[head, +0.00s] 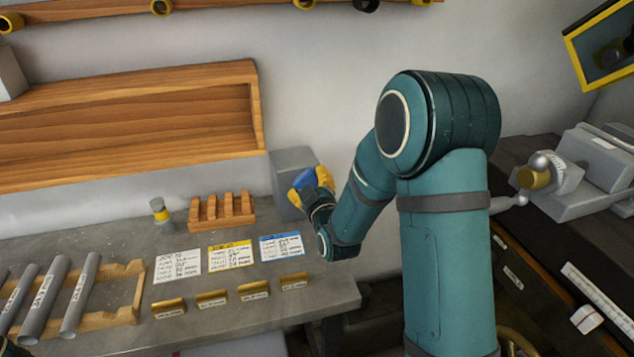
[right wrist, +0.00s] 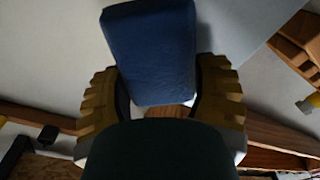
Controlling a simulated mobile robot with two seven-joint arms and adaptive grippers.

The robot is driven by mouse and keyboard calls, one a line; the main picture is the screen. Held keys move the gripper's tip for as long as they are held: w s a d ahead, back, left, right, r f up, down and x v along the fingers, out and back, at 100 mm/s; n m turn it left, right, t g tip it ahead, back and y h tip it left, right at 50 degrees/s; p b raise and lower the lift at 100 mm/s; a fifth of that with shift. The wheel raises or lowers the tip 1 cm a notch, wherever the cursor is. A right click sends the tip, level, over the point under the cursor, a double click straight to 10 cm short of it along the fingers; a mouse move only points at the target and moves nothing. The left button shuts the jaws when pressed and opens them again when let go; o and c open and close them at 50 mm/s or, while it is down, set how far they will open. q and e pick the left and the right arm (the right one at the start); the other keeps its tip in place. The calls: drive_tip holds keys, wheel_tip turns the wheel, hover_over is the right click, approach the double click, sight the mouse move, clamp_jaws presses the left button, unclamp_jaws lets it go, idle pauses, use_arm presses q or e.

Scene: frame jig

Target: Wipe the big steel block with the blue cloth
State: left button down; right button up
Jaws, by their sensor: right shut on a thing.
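The big steel block (head: 285,161) is a plain grey block standing at the back of the bench, against the wall, in the head view. My right gripper (head: 311,183) has yellow fingers and is shut on the blue cloth (head: 304,177). The cloth is in front of the block's face, and I cannot tell whether it touches. In the right wrist view the cloth (right wrist: 150,50) is a folded blue pad between the fingers (right wrist: 160,100). A dark piece at the lower left corner of the head view may be my left gripper; its fingers are hidden.
A wooden slotted rack (head: 222,212) and a small grey-and-yellow bottle (head: 159,210) stand left of the block. Labelled cards (head: 229,255) and several brass holders (head: 212,298) lie in front. Grey tubes (head: 45,300) rest on a wooden rack (head: 118,318). A wooden shelf (head: 130,130) hangs above.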

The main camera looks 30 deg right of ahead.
drive_tip(key=shift+w+a, duration=0.2)
drive_tip(key=shift+a, duration=0.95)
drive_tip(key=shift+w+a, duration=0.2)
drive_tip(key=shift+a, duration=0.9)
drive_tip(key=shift+w+a+r, duration=0.1)
drive_tip(key=shift+w+a, duration=0.15)
drive_tip(key=shift+a, duration=0.65)
drive_tip(key=shift+w+a, duration=0.2)
drive_tip(key=shift+a, duration=0.65)
approach(288, 182)
drive_tip(key=shift+w+a, duration=1.3)
drive_tip(key=shift+a, duration=0.2)
drive_tip(key=s, duration=0.3)
drive_tip(key=shift+a, duration=0.3)
